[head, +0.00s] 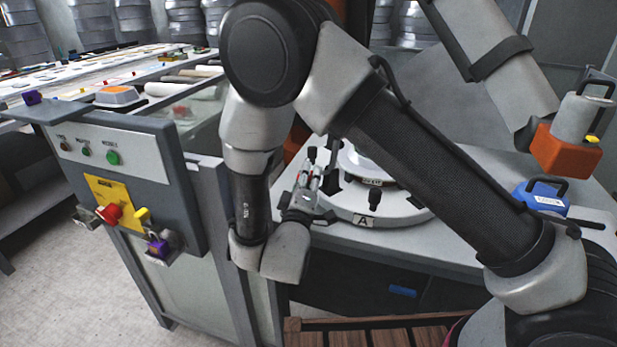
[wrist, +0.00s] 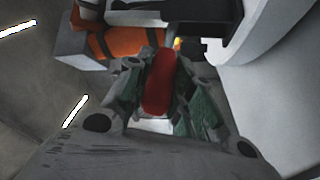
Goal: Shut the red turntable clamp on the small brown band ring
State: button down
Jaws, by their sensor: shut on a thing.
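My gripper (head: 306,192) is at the left edge of the round pale turntable (head: 395,217), which bears a label "A". In the wrist view my gripper (wrist: 158,85) is shut on a red handle (wrist: 159,80), which lies between its two fingers and looks to be the red clamp's. In the head view the fingers and arm hide most of the clamp, and I cannot tell whether it is open or closed. A white curved body fills the right of the wrist view. I cannot make out the small brown band ring; my arm covers much of the turntable.
A control panel (head: 120,180) with a red knob, yellow plate and purple padlock stands left. A blue case (head: 540,198) and an orange block (head: 563,150) with a grey cylinder are at the right. A slatted wooden platform (head: 385,335) lies low in front.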

aim_at(331, 167)
jog(key=shift+r, duration=0.1)
jog(key=g, duration=0.1)
jog(key=r+m, duration=0.1)
jog(key=r+m+g, duration=0.1)
jog(key=shift+w+d+r+g+y, duration=0.1)
jog(key=shift+w+d+g+y, duration=0.1)
jog(key=shift+d+g+y, duration=0.1)
jog(key=r+m+g, duration=0.1)
jog(key=w+d+r+m+g+y, duration=0.1)
jog(key=m+g, duration=0.1)
jog(key=shift+d+r, duration=0.2)
jog(key=shift+r, duration=0.05)
jog(key=shift+w+d+r+m+g+y, duration=0.35)
jog(key=shift+d+m+g+y, duration=0.1)
jog(key=shift+g+y, duration=0.1)
jog(key=shift+w+d+r+m+g+y, duration=0.3)
jog(key=shift+d+m+g+y, duration=0.1)
jog(key=shift+g+y, duration=0.15)
jog(key=shift+w+d+r+m+g+y, duration=0.25)
jog(key=shift+w+d+m+g+y, duration=0.25)
jog(key=shift+d+g+y, duration=0.2)
jog(key=shift+w+d+m+g+y, duration=0.2)
jog(key=shift+d+m+g+y, duration=0.2)
jog(key=shift+g+y, duration=0.1)
